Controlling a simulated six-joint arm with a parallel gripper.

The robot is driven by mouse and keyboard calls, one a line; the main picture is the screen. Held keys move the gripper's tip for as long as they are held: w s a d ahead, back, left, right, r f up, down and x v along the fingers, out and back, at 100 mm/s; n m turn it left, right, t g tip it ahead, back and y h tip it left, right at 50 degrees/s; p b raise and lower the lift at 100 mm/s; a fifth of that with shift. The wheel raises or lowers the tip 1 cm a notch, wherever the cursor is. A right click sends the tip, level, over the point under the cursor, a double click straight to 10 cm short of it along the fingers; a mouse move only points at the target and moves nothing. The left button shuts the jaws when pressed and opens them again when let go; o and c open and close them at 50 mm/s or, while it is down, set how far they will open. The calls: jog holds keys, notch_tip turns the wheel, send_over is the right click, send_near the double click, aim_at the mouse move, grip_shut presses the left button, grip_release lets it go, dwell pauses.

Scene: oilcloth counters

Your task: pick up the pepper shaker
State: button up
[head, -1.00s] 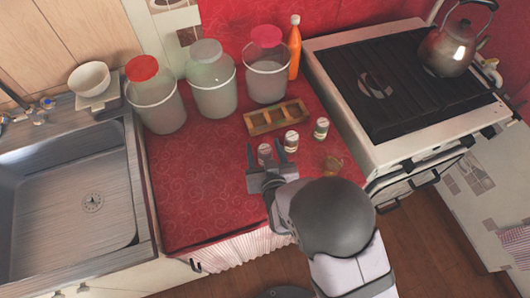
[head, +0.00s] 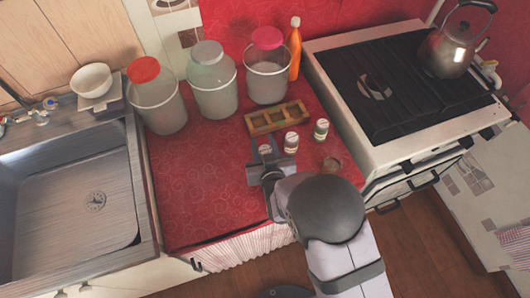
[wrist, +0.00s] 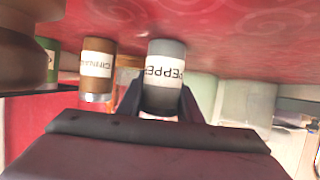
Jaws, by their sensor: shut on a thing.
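The pepper shaker (wrist: 164,77) has a grey body and a white label reading PEPPER. It appears upside down in the wrist view, between the two dark fingers of my gripper (wrist: 160,103). The fingers are shut on its sides. In the head view my gripper (head: 266,157) is over the red counter, with the shaker's pale top (head: 265,148) showing between the fingers and its lower part hidden. I cannot tell whether its base is clear of the cloth.
A small brown round item (head: 332,164) is near the right edge. A wooden divided tray (head: 278,118) and several large jars (head: 212,88) stand behind.

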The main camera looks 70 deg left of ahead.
jog(key=shift+r, duration=0.15)
notch_tip(320, 180, up, 10)
jog(key=b, duration=0.1)
jog(key=shift+b, duration=0.35)
dwell(0.4)
